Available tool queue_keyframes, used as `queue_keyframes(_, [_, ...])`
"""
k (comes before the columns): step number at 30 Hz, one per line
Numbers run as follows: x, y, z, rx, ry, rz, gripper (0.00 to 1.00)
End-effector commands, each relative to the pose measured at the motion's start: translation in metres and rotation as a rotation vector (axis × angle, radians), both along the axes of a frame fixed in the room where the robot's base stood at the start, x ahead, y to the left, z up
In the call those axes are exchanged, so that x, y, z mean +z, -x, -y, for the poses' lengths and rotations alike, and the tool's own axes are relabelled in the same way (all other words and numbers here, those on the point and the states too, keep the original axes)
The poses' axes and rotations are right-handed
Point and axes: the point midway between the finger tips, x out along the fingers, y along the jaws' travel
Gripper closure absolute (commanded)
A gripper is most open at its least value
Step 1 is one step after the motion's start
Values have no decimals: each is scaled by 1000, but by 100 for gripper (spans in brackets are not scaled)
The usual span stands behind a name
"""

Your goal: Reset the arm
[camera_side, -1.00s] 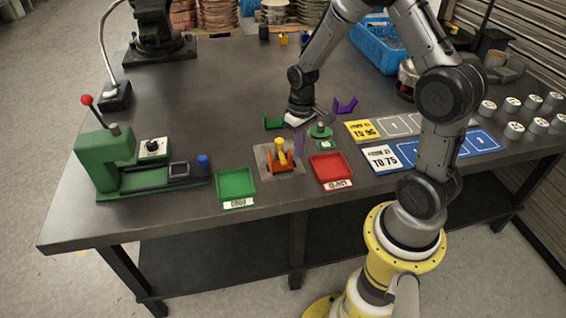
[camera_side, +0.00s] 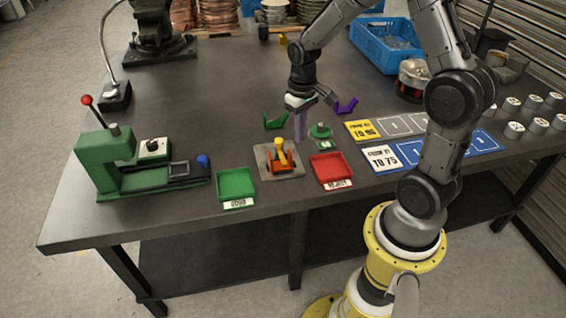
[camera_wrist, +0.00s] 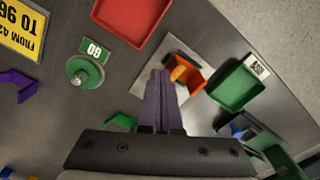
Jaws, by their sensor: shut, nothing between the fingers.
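My gripper (camera_side: 300,138) hangs above the table between the green cradle and the green post stand, its purple fingers pointing down. In the wrist view the fingers of my gripper (camera_wrist: 163,72) are together with nothing between them. The orange and yellow fixture (camera_side: 281,157) on its grey plate stands just in front of my gripper, and the orange part also shows in the wrist view (camera_wrist: 184,74). The table top (camera_side: 215,100) below the fingers is partly hidden by my gripper.
A green tray (camera_side: 236,184) and a red tray (camera_side: 331,170) lie along the front edge. A green press (camera_side: 110,160) stands left. A green cradle (camera_side: 275,121), purple cradle (camera_side: 346,106) and green post stand (camera_side: 320,131) are close by. Blue crate (camera_side: 380,48) and several weights (camera_side: 514,130) are right.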

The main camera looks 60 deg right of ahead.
Motion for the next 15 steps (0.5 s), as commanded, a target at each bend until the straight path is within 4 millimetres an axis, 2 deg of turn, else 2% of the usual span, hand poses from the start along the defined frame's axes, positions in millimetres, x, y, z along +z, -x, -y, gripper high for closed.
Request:
queue_keyframes(4, [1, -1, -2, 7, 1, 3, 100])
queue_keyframes(7, [19, -10, -10, 35, 19, 51, 100])
queue_keyframes(11, [70, -14, -32, 99, 56, 169, 100])
queue_keyframes(15, [130, 10, -67, 172, 85, 306, 100])
